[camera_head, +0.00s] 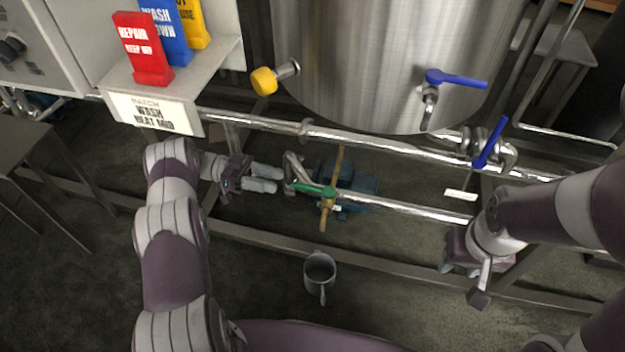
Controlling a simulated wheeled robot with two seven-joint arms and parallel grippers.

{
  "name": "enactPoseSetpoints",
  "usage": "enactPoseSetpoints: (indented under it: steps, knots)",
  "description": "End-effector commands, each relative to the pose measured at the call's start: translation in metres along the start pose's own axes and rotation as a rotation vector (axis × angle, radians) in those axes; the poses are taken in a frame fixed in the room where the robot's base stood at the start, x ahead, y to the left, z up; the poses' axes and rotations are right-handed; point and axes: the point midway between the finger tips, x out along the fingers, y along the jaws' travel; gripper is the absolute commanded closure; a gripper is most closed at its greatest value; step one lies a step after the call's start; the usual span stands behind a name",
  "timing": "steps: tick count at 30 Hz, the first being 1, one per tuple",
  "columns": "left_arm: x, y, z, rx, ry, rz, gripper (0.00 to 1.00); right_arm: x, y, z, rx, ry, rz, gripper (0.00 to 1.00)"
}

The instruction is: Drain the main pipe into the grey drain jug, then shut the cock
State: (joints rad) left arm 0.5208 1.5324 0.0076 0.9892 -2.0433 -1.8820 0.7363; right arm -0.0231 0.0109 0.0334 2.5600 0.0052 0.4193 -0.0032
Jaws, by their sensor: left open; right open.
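The cock with a green lever (315,190) sits on the low main pipe (400,206). Its brass body (324,214) points down toward the front, and the lever points left, across the brass body. The grey drain jug (320,272) stands upright on the floor in front of and below the brass outlet, its handle toward me. I cannot tell whether liquid is in it. My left gripper (276,179) is open and empty, just left of the green lever, fingers pointing right. My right gripper (463,283) is open and empty, low at the right, away from the jug.
A steel tank (390,60) stands behind, with a yellow knob (264,81) and a blue lever (456,79). Another blue lever (490,143) is on the right pipework. A frame rail (390,267) runs behind the jug. Signs (143,48) stand on a shelf at upper left.

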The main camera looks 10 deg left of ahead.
Motion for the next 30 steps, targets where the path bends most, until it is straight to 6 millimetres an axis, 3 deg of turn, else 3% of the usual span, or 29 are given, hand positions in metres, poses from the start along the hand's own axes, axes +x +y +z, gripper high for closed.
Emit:
enactPoseSetpoints:
  steps: [6, 12, 18, 25, 26, 29, 30]
  knots:
    - [0.054, -0.001, 0.001, 0.000, 0.000, 0.001, 0.58, 0.008, 0.000, 0.001, 0.000, 0.000, 0.000, 0.57]
    - [0.090, -0.001, 0.002, 0.002, -0.001, -0.001, 0.58, 0.017, 0.000, 0.002, 0.000, 0.000, 0.000, 0.57]
    - [0.105, -0.001, 0.000, 0.002, -0.001, -0.004, 0.58, 0.019, 0.000, 0.002, 0.000, 0.000, 0.000, 0.57]
    - [0.106, -0.001, 0.000, 0.003, -0.001, -0.005, 0.58, 0.019, 0.000, 0.002, 0.000, 0.000, 0.000, 0.57]
    - [0.106, -0.001, 0.000, 0.003, -0.001, -0.005, 0.61, 0.018, 0.000, 0.002, 0.000, 0.000, 0.000, 0.57]
    - [0.106, -0.001, 0.000, 0.003, -0.001, -0.005, 0.94, 0.018, 0.000, 0.002, 0.000, 0.000, 0.000, 0.57]
    - [0.106, -0.001, 0.000, 0.003, -0.001, -0.005, 1.00, 0.018, 0.000, 0.002, 0.000, 0.000, 0.000, 0.57]
